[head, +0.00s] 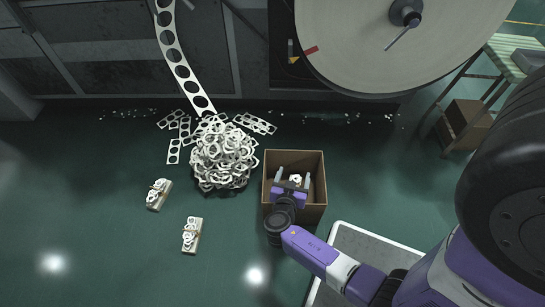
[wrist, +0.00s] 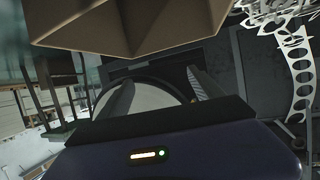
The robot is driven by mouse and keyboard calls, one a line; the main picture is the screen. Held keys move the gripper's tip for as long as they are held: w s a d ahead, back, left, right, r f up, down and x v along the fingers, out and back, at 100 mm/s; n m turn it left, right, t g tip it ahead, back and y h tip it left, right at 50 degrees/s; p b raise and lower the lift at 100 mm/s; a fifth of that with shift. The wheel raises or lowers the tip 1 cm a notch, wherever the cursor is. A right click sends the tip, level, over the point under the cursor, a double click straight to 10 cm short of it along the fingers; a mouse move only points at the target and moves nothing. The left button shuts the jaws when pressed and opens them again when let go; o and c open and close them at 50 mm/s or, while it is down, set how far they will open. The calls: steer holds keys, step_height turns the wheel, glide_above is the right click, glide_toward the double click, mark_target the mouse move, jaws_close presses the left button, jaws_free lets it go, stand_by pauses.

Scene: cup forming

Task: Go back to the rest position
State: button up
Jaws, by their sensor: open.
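My gripper (head: 293,174) shows over the open cardboard box (head: 319,208) in the head view. Its two grey fingers are spread apart, with nothing held between them. A small white piece (head: 295,180) appears in the box, between the fingers as seen from the head. In the wrist view, my gripper (wrist: 158,84) is open and empty, its fingers pointing toward the dark machine. The cardboard box (wrist: 130,30) fills the top of that view, apart from the fingers. My purple arm reaches in from the lower right of the head view.
A heap of white scrap rings (head: 223,160) lies left of the box, under a hanging punched strip (head: 180,65). Two small scrap-topped blocks (head: 158,194) (head: 192,235) lie on the green floor. A large reel (head: 360,40) stands behind; a table (head: 510,55) is at right.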

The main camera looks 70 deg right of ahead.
steer(key=w+a+r+n+t+y, duration=0.2)
steer(key=w+a+n+t+y, duration=0.4)
steer(key=a+n, duration=0.3)
steer(key=s+a+r+n+t+y, duration=0.3)
steer(key=a+r+n+t+y, duration=0.15)
steer(key=a+r, duration=0.85)
steer(key=s+a+r+n+t+y, duration=0.1)
steer(key=s+a+r, duration=0.2)
steer(key=s+r, duration=0.45)
steer(key=s+a+r+n+t+y, duration=0.1)
steer(key=s+a+r+n+y, duration=0.15)
steer(key=s+r, duration=0.45)
step_height(320, 180, up, 29)
steer(key=w+a+m+p, duration=0.1)
steer(key=p, duration=2.7)
steer(key=shift+w+h, duration=0.3)
